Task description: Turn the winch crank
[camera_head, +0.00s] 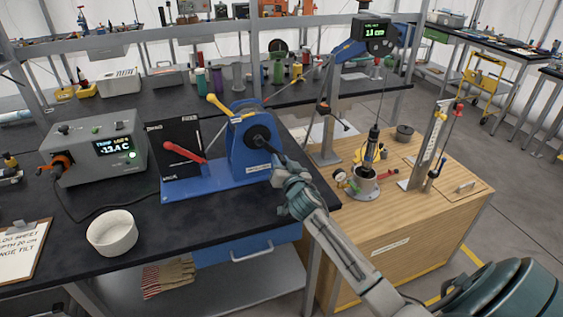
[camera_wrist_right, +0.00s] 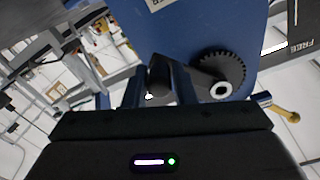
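The blue winch (camera_head: 247,150) stands at the right end of the black bench, with a dark round hub (camera_head: 259,138) on its right side. In the right wrist view the toothed hub (camera_wrist_right: 222,72) is right of my fingers. The crank's black handle knob (camera_wrist_right: 158,74) sits between the two fingers. My right gripper (camera_head: 283,166) reaches up from the lower right to the crank in the head view; the right wrist view shows it too (camera_wrist_right: 157,88), with its fingers close on both sides of the knob. In the head view my gripper hides most of the crank. My left gripper is not in view.
A black panel with a red lever (camera_head: 184,152) stands left of the winch; a yellow lever (camera_head: 218,104) is on the winch. A wooden cabinet (camera_head: 400,225) with instruments stands right.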

